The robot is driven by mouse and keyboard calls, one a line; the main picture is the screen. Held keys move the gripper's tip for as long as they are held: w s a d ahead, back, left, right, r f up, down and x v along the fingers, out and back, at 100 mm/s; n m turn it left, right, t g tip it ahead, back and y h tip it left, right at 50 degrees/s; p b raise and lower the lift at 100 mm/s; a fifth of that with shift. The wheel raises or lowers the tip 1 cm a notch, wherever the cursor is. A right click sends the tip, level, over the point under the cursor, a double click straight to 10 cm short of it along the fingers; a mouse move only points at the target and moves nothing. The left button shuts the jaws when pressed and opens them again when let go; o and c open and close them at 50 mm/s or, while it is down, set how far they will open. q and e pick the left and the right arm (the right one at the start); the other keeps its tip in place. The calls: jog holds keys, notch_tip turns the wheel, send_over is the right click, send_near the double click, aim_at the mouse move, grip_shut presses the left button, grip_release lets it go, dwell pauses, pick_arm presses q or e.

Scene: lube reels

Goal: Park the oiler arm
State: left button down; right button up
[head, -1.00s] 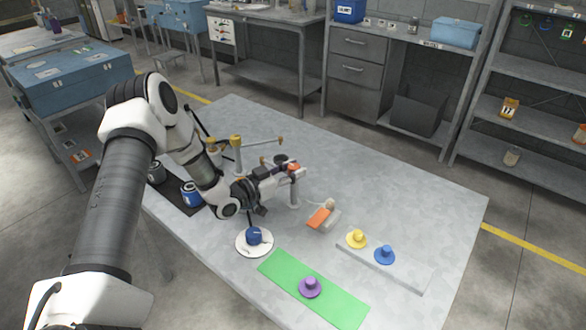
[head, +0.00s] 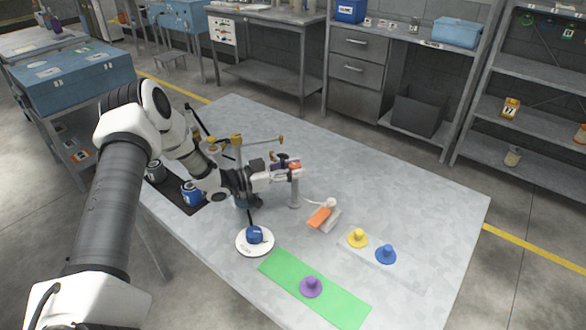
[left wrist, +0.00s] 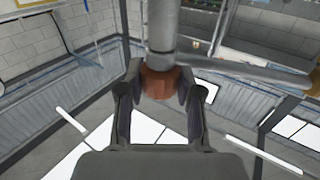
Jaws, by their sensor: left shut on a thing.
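The oiler arm (head: 262,143) is a thin grey bar with brass joints, carried on a brass-topped post (head: 237,155) near the table's left side. My left gripper (head: 291,168) is in the middle of the table, at the top of a short grey upright post (head: 294,192). In the left wrist view the gripper (left wrist: 160,90) is shut on an orange-brown knob (left wrist: 158,83). A grey cylinder (left wrist: 162,25) and a grey bar (left wrist: 245,70) lie just beyond the knob. The gripper hides how the knob joins the bar and post. My right gripper is not in view.
A white plate (head: 242,249) with a blue reel, a green mat (head: 335,299) with a purple reel, yellow (head: 357,238) and blue (head: 386,254) pieces and an orange-topped block (head: 320,217) lie nearer. The table's far right is clear.

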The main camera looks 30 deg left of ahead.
pick_arm(q)
jog(key=c, duration=0.8)
grip_release()
jog(key=shift+o, duration=0.3)
jog(key=shift+w+d, duration=0.1)
jog(key=shift+w, duration=0.05)
jog(key=v, duration=1.2)
